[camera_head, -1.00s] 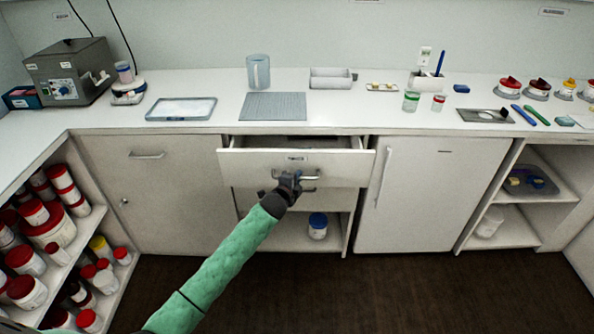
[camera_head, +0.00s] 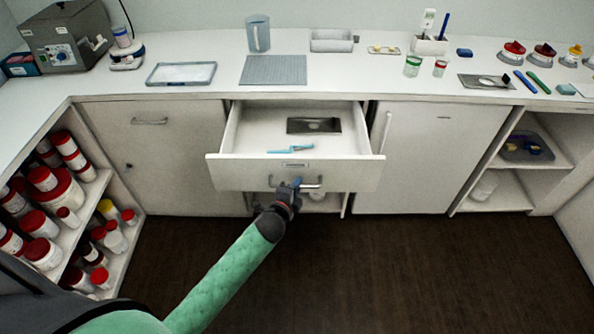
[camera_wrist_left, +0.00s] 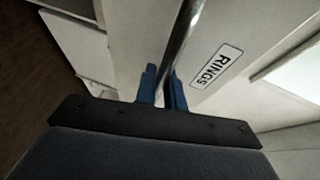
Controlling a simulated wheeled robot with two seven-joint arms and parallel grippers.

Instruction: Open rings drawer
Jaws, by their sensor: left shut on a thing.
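The rings drawer (camera_head: 232,173) is pulled well out of the counter, and its inside shows in the head view. Its front bears a RINGS label (camera_wrist_left: 217,66), readable in the left wrist view. A metal bar handle (camera_head: 311,184) runs across the front. My left gripper (camera_head: 296,184) is shut on this handle; the blue fingers (camera_wrist_left: 161,88) sit on either side of the bar in the wrist view. In the drawer lie a dark flat plate (camera_head: 313,125) and a light blue tool (camera_head: 334,148). My right gripper is not in view.
A closed cabinet door (camera_head: 160,170) is left of the drawer and a white door (camera_head: 430,160) right of it. Open shelves with red-lidded jars (camera_head: 45,252) stand at left. The dark floor (camera_head: 330,275) before the drawer is clear.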

